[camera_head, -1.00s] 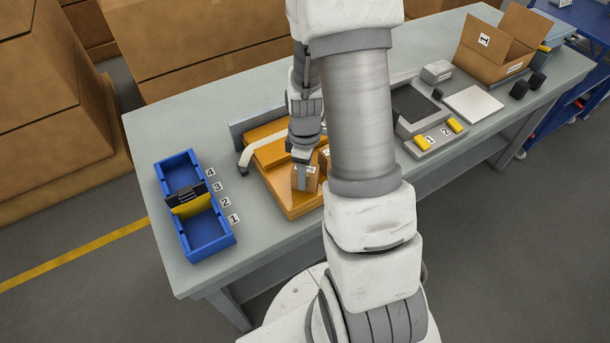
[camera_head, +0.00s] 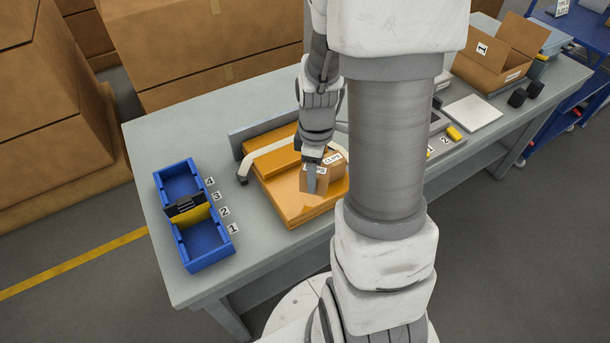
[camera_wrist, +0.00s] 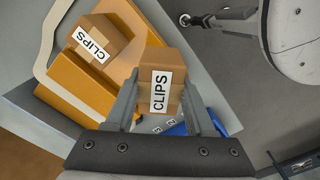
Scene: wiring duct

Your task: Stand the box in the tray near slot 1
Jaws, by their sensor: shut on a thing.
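My gripper (camera_head: 312,180) is shut on a small brown cardboard box labelled CLIPS (camera_wrist: 160,85), with one finger on each side of it in the wrist view. In the head view the held box (camera_head: 321,187) shows partly behind a finger, over the orange surface; whether it touches that surface I cannot tell. The blue tray (camera_head: 207,268) lies at the left of the bench, apart from my gripper. Labels 1 to 4 run along its right side, with slot 1 (camera_head: 233,229) at the near end. A corner of the tray shows in the wrist view (camera_wrist: 205,124).
A second CLIPS box (camera_head: 334,170) stands close to the held one on the orange block (camera_head: 290,212). A black and yellow piece (camera_head: 188,208) stands across the tray's middle. The tray's near compartment looks empty. A pale curved strip (camera_head: 243,168) lies left of the boxes.

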